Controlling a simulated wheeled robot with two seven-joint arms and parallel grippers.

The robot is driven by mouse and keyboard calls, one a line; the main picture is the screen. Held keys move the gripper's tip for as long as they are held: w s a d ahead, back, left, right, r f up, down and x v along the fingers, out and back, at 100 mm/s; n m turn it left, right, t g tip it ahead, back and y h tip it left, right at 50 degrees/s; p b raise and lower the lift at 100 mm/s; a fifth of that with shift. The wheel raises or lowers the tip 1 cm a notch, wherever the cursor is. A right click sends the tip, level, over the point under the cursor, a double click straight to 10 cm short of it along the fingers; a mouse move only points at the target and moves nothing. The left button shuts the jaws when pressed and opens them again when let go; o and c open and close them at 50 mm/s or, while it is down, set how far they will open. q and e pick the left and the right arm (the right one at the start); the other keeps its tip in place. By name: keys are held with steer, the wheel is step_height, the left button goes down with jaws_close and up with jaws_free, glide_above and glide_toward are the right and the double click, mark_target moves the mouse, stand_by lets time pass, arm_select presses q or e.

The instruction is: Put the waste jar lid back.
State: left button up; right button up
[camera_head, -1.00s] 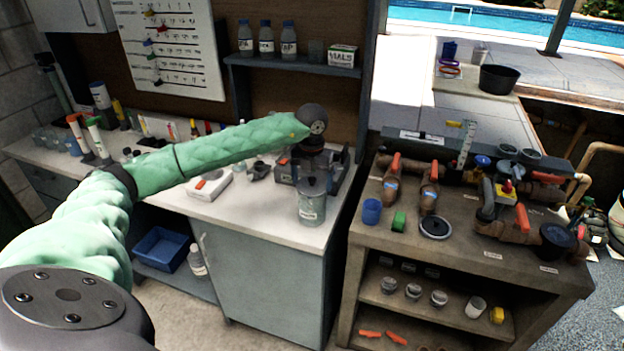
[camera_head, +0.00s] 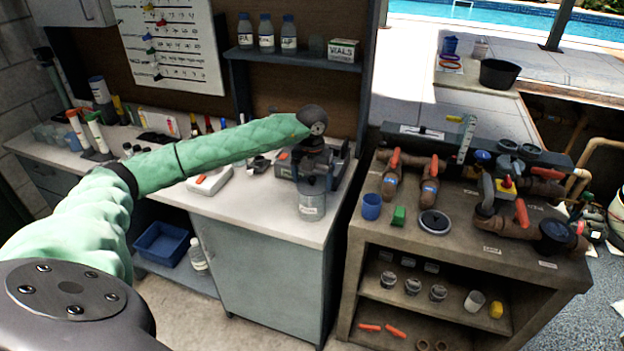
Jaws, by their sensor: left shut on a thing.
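The waste jar (camera_head: 312,204) is a clear, labelled jar standing upright near the front right corner of the white counter. My left arm, in a green sleeve, reaches across from the left. Its dark gripper (camera_head: 313,178) points down right over the jar's mouth. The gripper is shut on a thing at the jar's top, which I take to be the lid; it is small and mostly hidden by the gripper. I cannot tell whether the lid sits fully on the rim. My right gripper is not in view.
A grey device (camera_head: 340,160) stands close behind the jar. A white box with an orange top (camera_head: 210,181) lies to its left.

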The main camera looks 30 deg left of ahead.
arm_select(q)
steer(key=shift+f, duration=0.15)
steer(key=o, duration=0.8)
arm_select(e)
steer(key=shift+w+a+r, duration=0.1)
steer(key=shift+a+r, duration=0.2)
arm_select(q)
steer(key=shift+r, duration=0.2)
